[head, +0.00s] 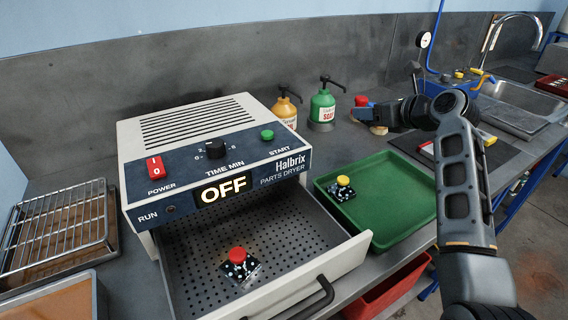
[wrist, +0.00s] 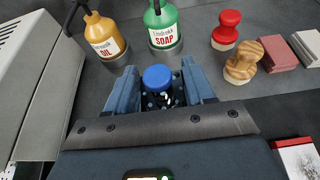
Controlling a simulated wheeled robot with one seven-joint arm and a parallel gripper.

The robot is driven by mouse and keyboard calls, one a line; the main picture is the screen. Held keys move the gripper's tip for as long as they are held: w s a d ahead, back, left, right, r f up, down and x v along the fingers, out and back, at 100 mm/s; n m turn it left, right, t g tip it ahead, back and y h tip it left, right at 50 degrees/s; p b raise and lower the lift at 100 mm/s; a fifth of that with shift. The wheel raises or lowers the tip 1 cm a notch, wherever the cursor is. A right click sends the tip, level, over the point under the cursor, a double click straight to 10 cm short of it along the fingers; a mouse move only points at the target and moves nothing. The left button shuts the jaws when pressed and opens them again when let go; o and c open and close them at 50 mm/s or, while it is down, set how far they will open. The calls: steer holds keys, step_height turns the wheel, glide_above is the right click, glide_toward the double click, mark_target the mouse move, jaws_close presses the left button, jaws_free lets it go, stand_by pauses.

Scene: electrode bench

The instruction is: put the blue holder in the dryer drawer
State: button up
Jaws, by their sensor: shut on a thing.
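The blue holder (wrist: 158,78), a dark speckled block with a round blue knob, is between the fingers of my gripper (wrist: 160,95) in the wrist view. The gripper is shut on it. In the head view my gripper (head: 368,108) is above the bench, right of the soap bottle and behind the green tray; the holder cannot be made out clearly there. The dryer drawer (head: 345,258) is pulled open at the front of the dryer (head: 180,125). A red-knobbed holder (head: 239,265) stands on its perforated floor. The dryer display reads OFF.
A green tray (head: 405,215) right of the drawer holds a yellow-knobbed holder (head: 342,188). Oil (wrist: 103,35) and soap (wrist: 163,28) bottles stand behind. Red-topped (wrist: 227,30) and wooden (wrist: 242,62) stamp-like pieces stand near my gripper. A wire rack (head: 60,235) is at left. The drawer has free floor.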

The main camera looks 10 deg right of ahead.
glide_above(318, 150)
step_height(318, 150, down, 7)
steer(key=shift+s+r+p, duration=0.1)
steer(key=shift+r+p, duration=0.1)
steer(key=shift+p, duration=0.15)
steer(key=shift+a+f, duration=0.1)
steer(key=shift+f, duration=1.95)
steer(key=shift+f, duration=0.15)
steer(key=o, duration=1.1)
steer(key=shift+o, duration=1.4)
